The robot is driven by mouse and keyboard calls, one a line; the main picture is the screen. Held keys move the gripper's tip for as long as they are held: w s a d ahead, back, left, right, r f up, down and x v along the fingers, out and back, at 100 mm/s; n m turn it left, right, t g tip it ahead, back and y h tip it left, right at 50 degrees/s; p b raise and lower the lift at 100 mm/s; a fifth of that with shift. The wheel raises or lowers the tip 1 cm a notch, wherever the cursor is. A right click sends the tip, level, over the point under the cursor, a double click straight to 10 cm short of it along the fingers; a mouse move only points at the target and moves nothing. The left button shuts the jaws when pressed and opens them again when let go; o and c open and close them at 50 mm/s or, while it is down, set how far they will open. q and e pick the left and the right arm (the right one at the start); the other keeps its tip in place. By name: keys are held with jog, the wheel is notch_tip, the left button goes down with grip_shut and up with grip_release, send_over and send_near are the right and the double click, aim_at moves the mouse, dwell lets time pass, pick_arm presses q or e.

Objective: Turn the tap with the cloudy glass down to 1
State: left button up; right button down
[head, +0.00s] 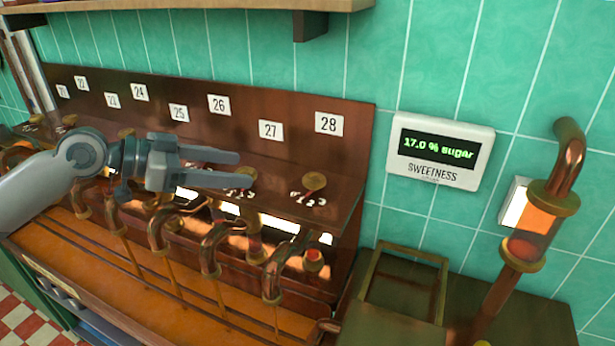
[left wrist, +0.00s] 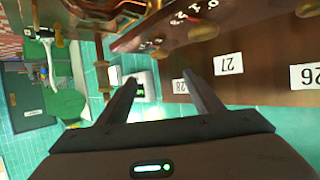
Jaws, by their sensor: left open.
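A row of copper taps runs along the wooden counter, with numbered cards above. Brass knobs with 0 to 3 scales sit on the ledge, among them the knob under card 28 (head: 314,181) and the knob under card 27 (head: 246,176). Small glass sections show on the pipes below, such as one at the right end (head: 313,258); I cannot tell which glass is cloudy. My left gripper (head: 243,168) is open and empty, its fingers pointing right, in front of the knob under 27 in the picture. In the left wrist view the open fingers (left wrist: 158,79) hold nothing. My right gripper is not in view.
A sweetness display (head: 437,149) on the green tiled wall reads 17.0 % sugar. A copper pipe with an amber glass (head: 530,245) stands at the right, near a brass frame (head: 404,285). A wooden shelf (head: 190,5) hangs above.

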pick_arm(q)
jog(key=p, duration=0.2)
send_near(312, 178)
jog(key=p+x, duration=0.3)
jog(key=x, duration=0.3)
jog(key=shift+w+d, duration=0.2)
jog(key=shift+d, duration=0.15)
jog(key=shift+p+x, duration=0.45)
jog(key=shift+x, duration=0.35)
jog(key=shift+f, duration=0.15)
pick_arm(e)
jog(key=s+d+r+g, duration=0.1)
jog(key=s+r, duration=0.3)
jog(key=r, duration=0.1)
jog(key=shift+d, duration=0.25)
